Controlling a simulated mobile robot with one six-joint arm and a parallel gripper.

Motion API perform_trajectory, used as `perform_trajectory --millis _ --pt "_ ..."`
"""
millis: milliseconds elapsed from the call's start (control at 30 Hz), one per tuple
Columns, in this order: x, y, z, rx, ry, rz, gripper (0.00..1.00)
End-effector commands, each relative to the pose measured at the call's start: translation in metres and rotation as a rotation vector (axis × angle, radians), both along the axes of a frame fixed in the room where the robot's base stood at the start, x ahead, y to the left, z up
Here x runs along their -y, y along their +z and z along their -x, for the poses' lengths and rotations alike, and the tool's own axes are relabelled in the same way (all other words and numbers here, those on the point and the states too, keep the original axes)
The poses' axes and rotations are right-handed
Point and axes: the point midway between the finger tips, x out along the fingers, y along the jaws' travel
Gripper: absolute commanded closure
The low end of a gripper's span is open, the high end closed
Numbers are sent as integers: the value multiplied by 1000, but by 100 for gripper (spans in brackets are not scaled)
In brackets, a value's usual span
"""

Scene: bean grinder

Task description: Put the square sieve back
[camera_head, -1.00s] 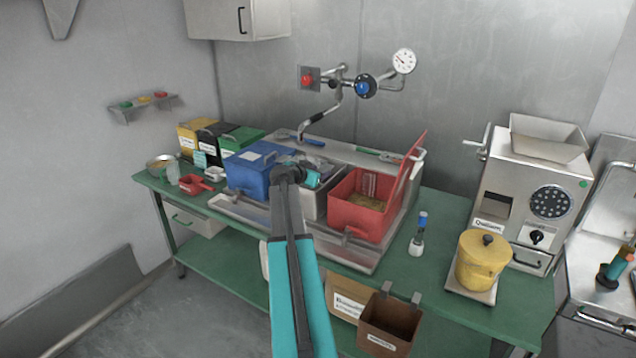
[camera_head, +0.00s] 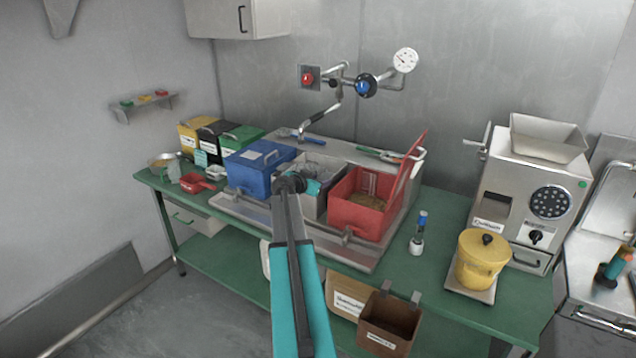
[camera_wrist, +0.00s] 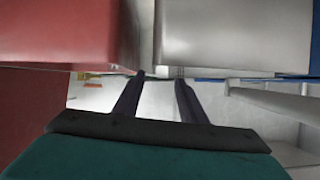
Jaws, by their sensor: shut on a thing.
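My gripper (camera_head: 314,188) is over the grey middle bin (camera_head: 312,207) of the sink bench; its fingertips also show in the wrist view (camera_wrist: 161,76). It is shut on what seems to be the square sieve (camera_head: 318,167), a grey piece showing in the bin's opening. My wrist hides much of it, and its grip point is unclear. I cannot tell whether the sieve rests or hangs. In the wrist view a red wall (camera_wrist: 65,35) is left and a pale metal wall (camera_wrist: 230,38) right of the fingers.
A blue lidded bin (camera_head: 250,172) stands close on the left. A red bin (camera_head: 360,215) with a raised lid (camera_head: 408,172) stands close on the right. A tap (camera_head: 322,120) hangs behind. A yellow pot (camera_head: 482,262) and a grinder (camera_head: 520,205) stand further right.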

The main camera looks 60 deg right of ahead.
Motion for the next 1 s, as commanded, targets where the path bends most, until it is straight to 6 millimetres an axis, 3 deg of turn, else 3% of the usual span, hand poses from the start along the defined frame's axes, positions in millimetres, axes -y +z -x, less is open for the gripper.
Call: perform_trajectory --millis 233,267,367,1000 --pt "0 -3 0 1 0 1 100" --pt "0 -2 0 0 -1 0 57" --pt "0 -2 1 0 -1 0 43" --pt "-4 2 1 0 0 0 43"
